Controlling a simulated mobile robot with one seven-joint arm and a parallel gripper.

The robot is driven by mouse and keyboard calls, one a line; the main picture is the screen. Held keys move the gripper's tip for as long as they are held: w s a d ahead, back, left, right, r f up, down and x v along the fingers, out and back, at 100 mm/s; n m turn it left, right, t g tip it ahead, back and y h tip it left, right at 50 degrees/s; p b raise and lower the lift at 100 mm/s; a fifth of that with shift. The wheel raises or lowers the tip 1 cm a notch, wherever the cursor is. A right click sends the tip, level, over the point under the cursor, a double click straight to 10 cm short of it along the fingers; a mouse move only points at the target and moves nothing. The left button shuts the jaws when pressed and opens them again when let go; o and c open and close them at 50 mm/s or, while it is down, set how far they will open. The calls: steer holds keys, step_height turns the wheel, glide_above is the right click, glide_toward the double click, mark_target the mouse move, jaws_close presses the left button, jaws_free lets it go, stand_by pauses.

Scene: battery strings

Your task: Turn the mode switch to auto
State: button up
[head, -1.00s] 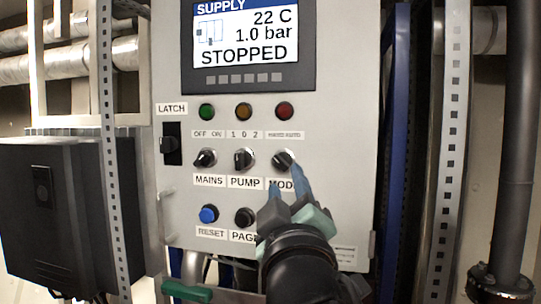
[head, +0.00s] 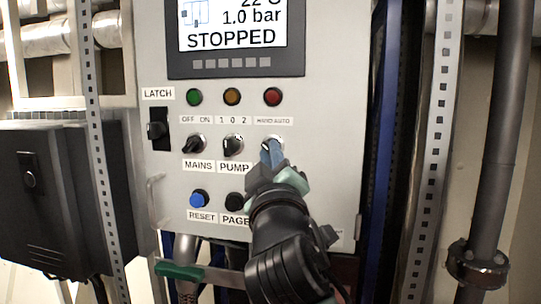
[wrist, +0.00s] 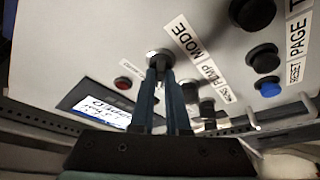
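The mode switch is a dark knob with a pale ring in the wrist view (wrist: 160,57), beside its MODE label (wrist: 187,38). In the head view my fingers cover most of the switch below its HAND AUTO label (head: 272,121). I cannot read which way it points. My gripper (head: 271,150) is at the panel front, its blue fingertips at the switch. In the wrist view the two fingers (wrist: 162,75) stand a small gap apart, one on each side of the knob. Whether they press on it is hidden.
The pump switch (head: 233,144) and mains switch (head: 195,143) sit left of my gripper. Below are the PAGE button (head: 235,201) and blue RESET button (head: 199,199). The screen (head: 232,25) reads STOPPED. A latch (head: 157,130) is at the panel's left.

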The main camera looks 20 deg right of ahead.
steer(key=shift+f, duration=0.1)
jaws_close()
steer(key=m+h+b, duration=0.2)
steer(key=m+b, duration=0.2)
steer(key=m, duration=0.1)
steer(key=m+g+h+b, duration=0.1)
steer(key=m+h+b, duration=0.1)
steer(key=m+b, duration=0.2)
steer(key=m+g+h+b, duration=0.1)
steer(key=m+h+b, duration=0.1)
steer(key=m+b, duration=0.3)
steer(key=shift+w+a+f+m+h, duration=0.3)
steer(key=shift+a+m+h, duration=0.1)
steer(key=shift+m, duration=0.1)
steer(key=shift+a+r+m+g+h+b, duration=0.15)
steer(key=shift+m+g+h+b, duration=0.45)
steer(key=shift+m, duration=1.15)
steer(key=shift+d+r+m+g+h+b, duration=0.1)
steer(key=shift+m+g+h, duration=0.25)
steer(key=shift+m+g, duration=1)
steer(key=shift+a+r+m+g+h+b, duration=0.15)
steer(key=shift+m+g+h+b, duration=0.25)
steer(key=shift+m, duration=1.7)
steer(key=shift+d, duration=0.1)
steer(key=o, duration=0.7)
jaws_free()
steer(key=shift+c, duration=0.2)
